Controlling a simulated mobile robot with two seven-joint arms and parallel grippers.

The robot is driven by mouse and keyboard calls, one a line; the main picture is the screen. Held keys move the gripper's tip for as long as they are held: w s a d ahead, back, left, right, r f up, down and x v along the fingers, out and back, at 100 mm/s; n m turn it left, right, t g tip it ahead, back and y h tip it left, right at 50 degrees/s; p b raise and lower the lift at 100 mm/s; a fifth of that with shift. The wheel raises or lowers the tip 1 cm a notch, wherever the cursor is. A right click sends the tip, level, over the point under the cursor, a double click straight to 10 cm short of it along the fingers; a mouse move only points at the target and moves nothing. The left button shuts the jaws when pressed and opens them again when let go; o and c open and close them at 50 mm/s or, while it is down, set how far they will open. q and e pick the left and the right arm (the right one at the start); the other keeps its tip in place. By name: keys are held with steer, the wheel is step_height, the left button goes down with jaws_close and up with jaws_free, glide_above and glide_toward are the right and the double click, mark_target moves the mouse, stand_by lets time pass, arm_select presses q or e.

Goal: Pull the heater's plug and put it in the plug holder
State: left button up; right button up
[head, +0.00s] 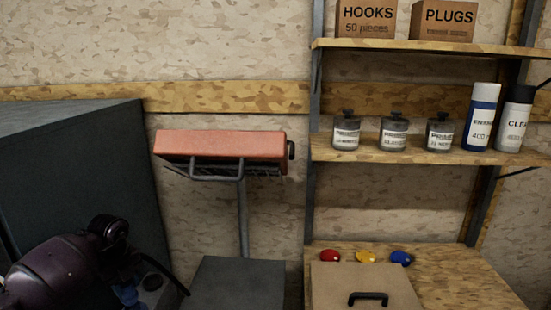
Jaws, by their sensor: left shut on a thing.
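The heater (220,146) is an orange-red box with a dark grille underneath, on a grey post at centre left. My left gripper (130,284) is at the lower left, partly hidden by my dark purple arm. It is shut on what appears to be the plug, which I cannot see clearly. A black cable (166,271) curves from beside the gripper down to the right. A grey fitting (153,283) with a round face sits just right of the gripper. I cannot tell whether it is the socket or the plug holder. My right gripper is not in view.
A large dark cabinet (75,150) stands at the left. A dark grey block (238,284) is below the heater. Shelves at the right hold boxes, jars and bottles. Red, yellow and blue knobs (365,256) sit behind a brown lid (340,285) with a black handle.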

arm_select(q)
steer(key=shift+r+p, duration=0.55)
steer(key=shift+r, duration=0.4)
steer(key=shift+r+p, duration=0.4)
steer(key=shift+r, duration=0.3)
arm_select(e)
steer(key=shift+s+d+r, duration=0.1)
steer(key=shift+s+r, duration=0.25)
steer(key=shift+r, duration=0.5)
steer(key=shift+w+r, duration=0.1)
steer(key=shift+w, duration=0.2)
